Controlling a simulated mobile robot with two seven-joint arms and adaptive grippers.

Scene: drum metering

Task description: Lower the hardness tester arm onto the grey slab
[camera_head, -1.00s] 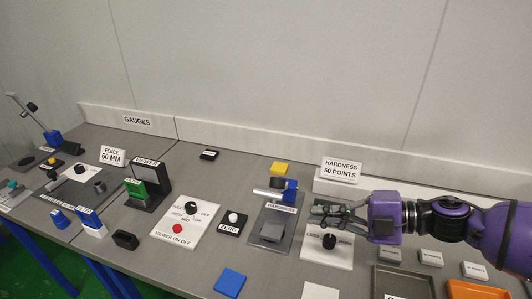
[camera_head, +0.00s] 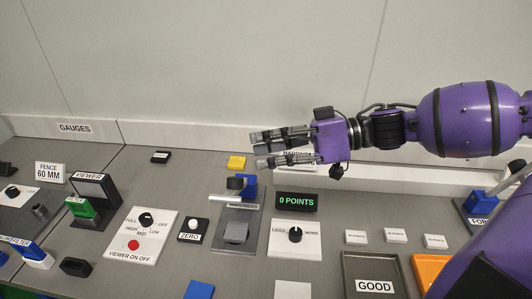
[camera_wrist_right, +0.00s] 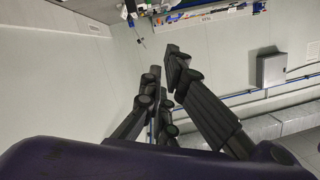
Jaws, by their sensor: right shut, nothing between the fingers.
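The hardness tester (camera_head: 257,222) has a dark base plate on the bench. The grey slab (camera_head: 236,232) lies on its front part. The silver tester arm (camera_head: 224,198) shows behind the slab, beside a blue block (camera_head: 250,181) and a dark knob (camera_head: 235,183). In the picture the arm is apart from the slab; its exact height is hard to tell. My right gripper (camera_head: 257,149) is shut and empty, in the air above and behind the tester. Its fingers also show in the right wrist view (camera_wrist_right: 165,68). My left gripper is out of view.
A display (camera_head: 296,201) reading 0 POINTS and a LESS/MORE dial (camera_head: 295,235) stand right of the tester. The ZERO button (camera_head: 193,226) is to its left. A GOOD tray (camera_head: 374,267) is at the front right.

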